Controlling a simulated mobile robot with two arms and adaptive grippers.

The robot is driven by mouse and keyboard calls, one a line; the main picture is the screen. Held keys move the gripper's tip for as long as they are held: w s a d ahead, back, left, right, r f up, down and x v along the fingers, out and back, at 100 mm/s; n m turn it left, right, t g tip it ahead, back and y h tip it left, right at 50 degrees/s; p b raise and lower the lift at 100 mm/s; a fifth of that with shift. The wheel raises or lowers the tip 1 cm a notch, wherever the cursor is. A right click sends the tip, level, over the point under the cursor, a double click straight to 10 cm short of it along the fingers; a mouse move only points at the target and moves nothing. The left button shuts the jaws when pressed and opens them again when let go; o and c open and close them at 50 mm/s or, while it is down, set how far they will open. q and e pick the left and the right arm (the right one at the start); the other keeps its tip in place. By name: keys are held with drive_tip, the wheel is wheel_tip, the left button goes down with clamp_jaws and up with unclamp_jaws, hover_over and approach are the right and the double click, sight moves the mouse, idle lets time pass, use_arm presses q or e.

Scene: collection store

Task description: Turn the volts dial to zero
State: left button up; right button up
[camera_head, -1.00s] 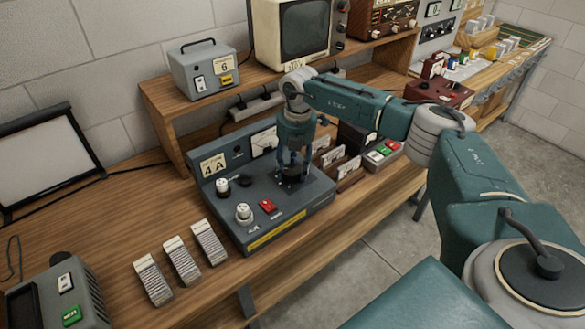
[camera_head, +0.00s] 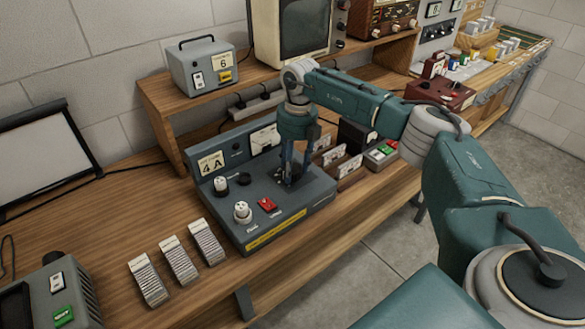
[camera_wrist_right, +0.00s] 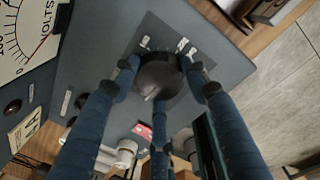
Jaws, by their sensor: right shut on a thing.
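A grey instrument box labelled 4A (camera_head: 298,213) stands on the wooden bench in the head view. My right gripper (camera_head: 288,178) reaches down onto its right part. In the right wrist view, my right gripper (camera_wrist_right: 160,80) has its blue fingers shut around a round black dial (camera_wrist_right: 158,82) on the panel. The dial has a small light mark near its lower edge. A volts meter (camera_wrist_right: 25,35) shows in part at the upper left; its needle is not clear. The meter also shows in the head view (camera_head: 264,139). My left gripper is not in view.
The box also carries white knobs (camera_head: 242,212) and a red switch (camera_head: 267,204). Several ribbed card stacks (camera_head: 179,261) lie left of the box. Card holders (camera_head: 343,166) stand close to its right. A shelf (camera_head: 165,108) rises behind.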

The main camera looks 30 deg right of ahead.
sight(294, 165)
drive_tip(key=n, duration=0.3)
drive_tip(key=shift+w+r+n+b, duration=0.2)
drive_tip(key=shift+n+b, duration=0.1)
drive_tip(key=shift+b, duration=0.05)
drive_tip(key=shift+n+b, duration=0.3)
drive_tip(key=shift+n, duration=1.6)
drive_tip(key=shift+w+r, duration=0.1)
drive_tip(key=o, duration=1.2)
drive_tip(key=shift+c, duration=0.2)
drive_tip(key=shift+f, duration=0.2)
drive_tip(key=shift+r, duration=0.1)
wheel_tip(294, 165, up, 12)
drive_tip(key=shift+d, duration=0.4)
